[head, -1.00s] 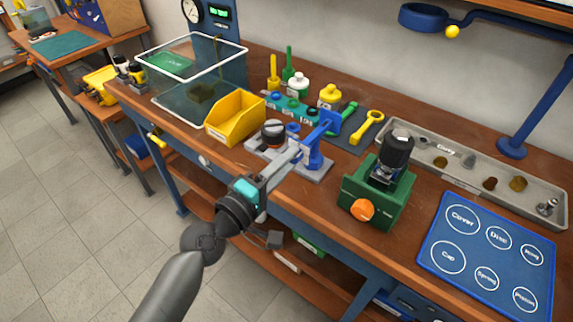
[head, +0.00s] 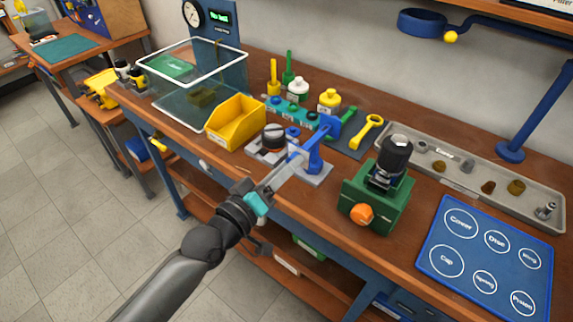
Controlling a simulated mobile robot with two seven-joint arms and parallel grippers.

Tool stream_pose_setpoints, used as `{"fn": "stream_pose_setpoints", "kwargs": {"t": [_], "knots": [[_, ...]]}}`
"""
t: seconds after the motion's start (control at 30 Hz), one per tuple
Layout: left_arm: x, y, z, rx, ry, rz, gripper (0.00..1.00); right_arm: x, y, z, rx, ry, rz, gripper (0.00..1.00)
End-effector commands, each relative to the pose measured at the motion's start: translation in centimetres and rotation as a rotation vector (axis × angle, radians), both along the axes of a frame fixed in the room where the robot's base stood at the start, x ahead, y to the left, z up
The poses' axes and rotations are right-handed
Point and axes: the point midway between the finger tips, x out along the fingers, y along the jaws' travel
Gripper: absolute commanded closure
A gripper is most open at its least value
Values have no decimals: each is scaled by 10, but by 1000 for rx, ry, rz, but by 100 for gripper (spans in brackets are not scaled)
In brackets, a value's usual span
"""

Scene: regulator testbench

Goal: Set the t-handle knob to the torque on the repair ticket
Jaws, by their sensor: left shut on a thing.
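A blue fixture with a post (head: 314,157) stands on a grey base plate on the workbench. A blue bar, seemingly the t-handle knob (head: 329,124), slants down from its top towards my gripper. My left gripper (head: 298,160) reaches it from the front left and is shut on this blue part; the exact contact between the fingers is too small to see. No scale is readable on the fixture. My right gripper is out of view.
A yellow bin (head: 236,122) stands left of the fixture. A green block with a black-topped device and orange knob (head: 362,214) stands close on the right. A blue labelled mat (head: 470,288) is at the right.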

Motion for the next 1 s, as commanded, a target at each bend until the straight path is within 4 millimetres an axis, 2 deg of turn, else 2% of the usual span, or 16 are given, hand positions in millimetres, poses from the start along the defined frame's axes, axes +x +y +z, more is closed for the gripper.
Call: {"fn": "stream_pose_setpoints", "kwargs": {"t": [0.53, 0.57, 0.83, 1.0], "knots": [[1, 1, 0, 22, -18, 1, 100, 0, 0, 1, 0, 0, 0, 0], [1, 1, 0, 22, -18, 1, 65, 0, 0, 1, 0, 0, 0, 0], [0, 0, 0, 21, -16, 1, 35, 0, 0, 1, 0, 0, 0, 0], [0, 0, 0, 20, -15, 1, 35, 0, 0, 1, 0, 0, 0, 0]]}}
